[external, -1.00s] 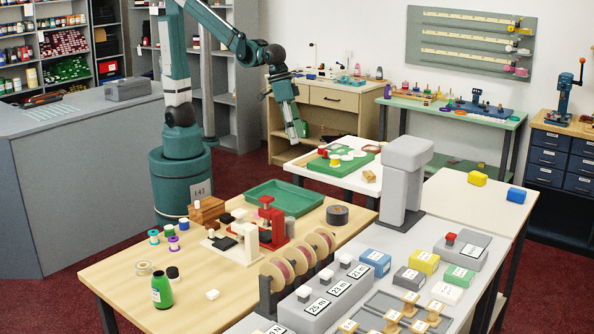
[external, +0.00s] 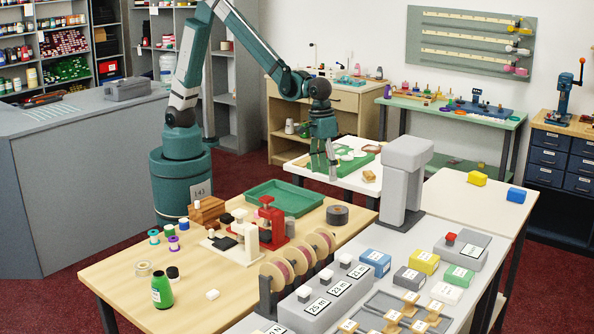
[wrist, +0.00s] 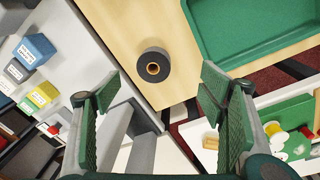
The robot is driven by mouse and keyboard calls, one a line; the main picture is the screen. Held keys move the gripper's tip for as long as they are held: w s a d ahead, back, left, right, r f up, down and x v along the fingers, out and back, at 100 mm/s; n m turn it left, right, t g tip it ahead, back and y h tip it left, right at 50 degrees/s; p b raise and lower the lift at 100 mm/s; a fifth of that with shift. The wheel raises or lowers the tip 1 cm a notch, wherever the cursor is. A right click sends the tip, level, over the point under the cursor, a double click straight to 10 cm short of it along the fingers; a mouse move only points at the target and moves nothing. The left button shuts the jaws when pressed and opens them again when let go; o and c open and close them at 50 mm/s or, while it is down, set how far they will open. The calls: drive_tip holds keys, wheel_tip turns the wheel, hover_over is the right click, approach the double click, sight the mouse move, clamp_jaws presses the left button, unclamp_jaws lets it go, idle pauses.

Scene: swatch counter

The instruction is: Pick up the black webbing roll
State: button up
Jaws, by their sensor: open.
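The black webbing roll (external: 337,215) is a dark grey-black disc lying flat near the right edge of the wooden table (external: 215,300). In the wrist view the roll (wrist: 144,72) is seen from above, with an orange-brown core. My gripper (external: 326,175) is above and behind the roll in the external view, over the white side table. In the wrist view my gripper (wrist: 160,92) is wide open and empty, its green pads apart. The roll lies beyond the fingertips, between them in the picture, and nothing touches it.
A green tray (external: 284,187) lies close to the roll. A red press (external: 268,228) and ribbon reels (external: 318,240) stand nearby on the left and front. A tall grey post (external: 401,180) rises to the right. The table around the roll is bare.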

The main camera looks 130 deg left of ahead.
drive_tip(key=n+g, duration=0.1)
drive_tip(key=n, duration=0.1)
hover_over(337, 213)
drive_tip(key=s+a, duration=0.2)
drive_tip(key=a, duration=0.1)
wheel_tip(337, 213, down, 9)
drive_tip(key=shift+w+d+r, duration=0.1)
drive_tip(key=shift+w+d, duration=0.15)
drive_tip(key=shift+f, duration=1.3)
drive_tip(key=shift+f+b, duration=0.6)
drive_tip(key=shift+f, duration=2)
drive_tip(key=c, duration=1.1)
